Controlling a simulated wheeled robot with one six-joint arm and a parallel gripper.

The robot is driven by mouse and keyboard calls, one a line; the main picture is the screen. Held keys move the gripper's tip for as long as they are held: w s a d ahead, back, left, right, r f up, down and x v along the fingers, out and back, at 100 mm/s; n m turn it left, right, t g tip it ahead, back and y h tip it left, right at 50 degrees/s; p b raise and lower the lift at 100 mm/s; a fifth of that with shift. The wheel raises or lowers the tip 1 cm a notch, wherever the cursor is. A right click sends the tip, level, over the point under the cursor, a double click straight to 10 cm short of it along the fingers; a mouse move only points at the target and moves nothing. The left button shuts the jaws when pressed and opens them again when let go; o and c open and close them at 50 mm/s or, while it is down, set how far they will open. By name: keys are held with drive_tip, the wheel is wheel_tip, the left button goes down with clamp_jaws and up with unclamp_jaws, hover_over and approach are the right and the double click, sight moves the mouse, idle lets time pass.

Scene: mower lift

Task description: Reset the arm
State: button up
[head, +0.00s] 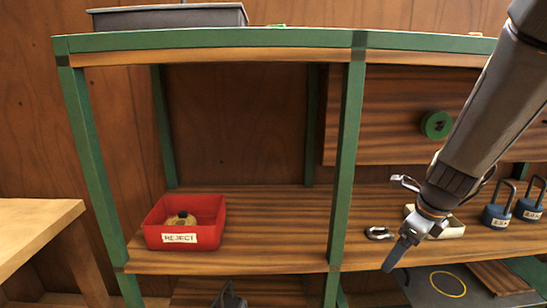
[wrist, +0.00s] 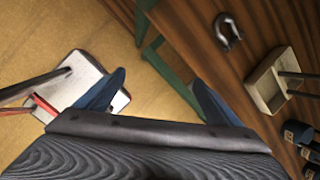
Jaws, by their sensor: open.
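My gripper (head: 392,258) hangs at the lower right in the head view, in front of the shelf's front edge and pointing down. In the wrist view its two blue fingers (wrist: 160,82) are spread apart with nothing between them. Beyond the gap are the tan floor and part of the green frame. My dark grey arm comes down from the upper right in the head view and hides part of the shelf.
A green post (head: 346,165) stands left of my gripper. A wooden table (head: 35,214) is far left.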

drive_tip(key=s+a+f+n+g, duration=0.1)
drive_tip(key=s+a+n, duration=0.5)
drive_tip(key=n, duration=0.8)
drive_tip(key=s+a+f+n+g, duration=0.1)
drive_tip(key=s+a+n, duration=0.5)
drive_tip(key=n, duration=0.7)
drive_tip(key=shift+s+a+n+g+h, duration=0.25)
drive_tip(key=shift+s+n+g+h, duration=0.2)
drive_tip(key=shift+s, duration=0.45)
